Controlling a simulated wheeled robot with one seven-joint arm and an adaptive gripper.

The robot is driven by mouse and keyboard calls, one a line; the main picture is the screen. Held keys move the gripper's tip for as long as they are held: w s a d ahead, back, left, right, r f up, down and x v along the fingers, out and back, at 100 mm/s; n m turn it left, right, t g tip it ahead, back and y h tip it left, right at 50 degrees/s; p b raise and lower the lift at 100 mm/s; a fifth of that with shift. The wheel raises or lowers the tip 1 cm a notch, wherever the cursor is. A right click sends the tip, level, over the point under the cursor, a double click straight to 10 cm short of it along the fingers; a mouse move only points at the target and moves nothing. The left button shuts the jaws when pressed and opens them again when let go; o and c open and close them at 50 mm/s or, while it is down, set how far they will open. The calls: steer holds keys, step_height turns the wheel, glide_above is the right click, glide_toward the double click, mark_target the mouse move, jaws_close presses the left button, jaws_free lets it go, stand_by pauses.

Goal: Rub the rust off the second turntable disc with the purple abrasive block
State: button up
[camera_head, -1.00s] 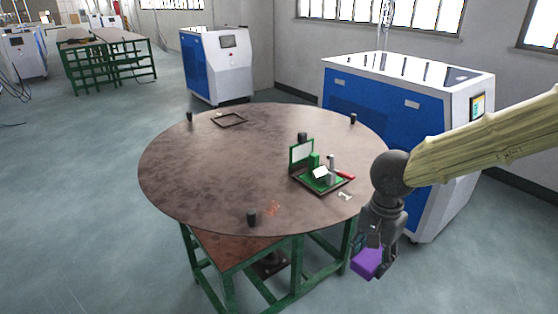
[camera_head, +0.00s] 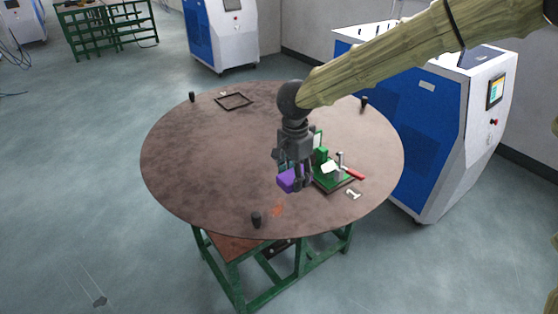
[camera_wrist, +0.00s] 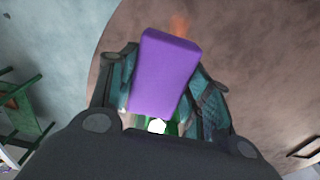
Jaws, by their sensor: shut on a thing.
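My gripper (camera_head: 294,178) is shut on the purple abrasive block (camera_head: 290,179) and holds it over the round brown disc (camera_head: 200,165), near its front right part. In the wrist view the purple block (camera_wrist: 165,72) sits between both fingers. An orange rust patch (camera_head: 278,210) lies on the disc just in front of and below the block. In the wrist view the rust patch (camera_wrist: 180,24) shows just beyond the block's far end, partly hidden by it. The block appears apart from the disc, but the exact gap is hard to tell.
A green fixture with a red-handled clamp (camera_head: 340,172) stands on the disc right of my gripper. A white number 1 (camera_head: 353,194) lies beside it. Black posts stand near the rim, one (camera_head: 256,220) close to the rust. A dark square frame (camera_head: 234,101) lies at the back.

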steer(key=a, duration=0.3)
steer(key=shift+w+a+r+p, duration=0.25)
steer(key=shift+w+r+p, duration=0.05)
steer(key=shift+w+r, duration=0.1)
steer(key=f+b, duration=0.5)
steer(key=shift+w+a, duration=0.1)
steer(key=shift+a, duration=0.2)
steer(key=shift+d+f, duration=0.1)
